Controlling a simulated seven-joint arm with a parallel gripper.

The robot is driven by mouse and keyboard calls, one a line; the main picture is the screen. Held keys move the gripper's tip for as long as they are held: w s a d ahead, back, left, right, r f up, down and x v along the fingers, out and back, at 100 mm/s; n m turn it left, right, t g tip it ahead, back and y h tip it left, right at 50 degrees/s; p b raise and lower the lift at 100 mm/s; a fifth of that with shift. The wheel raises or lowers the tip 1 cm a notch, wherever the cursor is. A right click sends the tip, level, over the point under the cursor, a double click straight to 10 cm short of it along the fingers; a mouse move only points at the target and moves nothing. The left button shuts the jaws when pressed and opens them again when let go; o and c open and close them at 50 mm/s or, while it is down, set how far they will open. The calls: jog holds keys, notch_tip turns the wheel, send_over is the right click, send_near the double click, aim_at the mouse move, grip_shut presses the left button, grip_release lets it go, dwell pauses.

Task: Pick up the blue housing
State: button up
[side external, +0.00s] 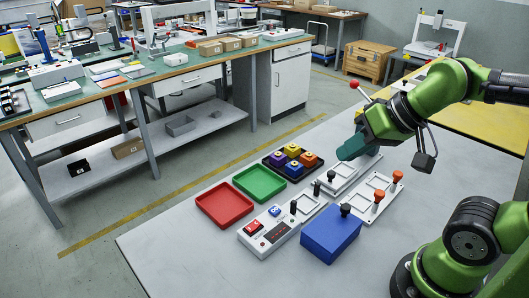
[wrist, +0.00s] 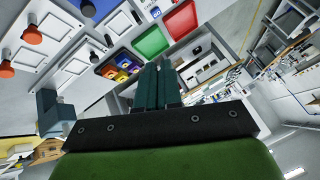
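The blue housing (side external: 294,171) is a small block in a black tray, at the corner toward the front in the side view. Purple (side external: 292,151), yellow (side external: 277,159) and orange (side external: 308,159) housings share the tray. In the wrist view the tray's housings show small, left of my fingertips, and the blue one is hard to make out. My gripper (side external: 345,155) has teal fingers that hang above the table, right of the tray and apart from it. In the wrist view its fingers (wrist: 158,70) lie close together with nothing seen between them.
A red tray (side external: 224,221) and a green tray (side external: 281,194) lie left of the housings. A button panel (side external: 277,240), a large blue box (side external: 331,235) and white fixtures with black and orange knobs (side external: 379,205) stand nearby. The table's near left is clear.

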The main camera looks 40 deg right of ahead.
jog(key=o, duration=0.8)
jog(key=n+g+h, duration=0.2)
jog(key=n+g, duration=0.1)
jog(key=n, duration=0.1)
send_over(296, 163)
jog(key=s, duration=0.7)
notch_tip(296, 163, down, 8)
jog(key=r, duration=0.1)
jog(key=x, duration=1.7)
jog(key=shift+w+a, duration=0.1)
jog(key=shift+w, duration=0.25)
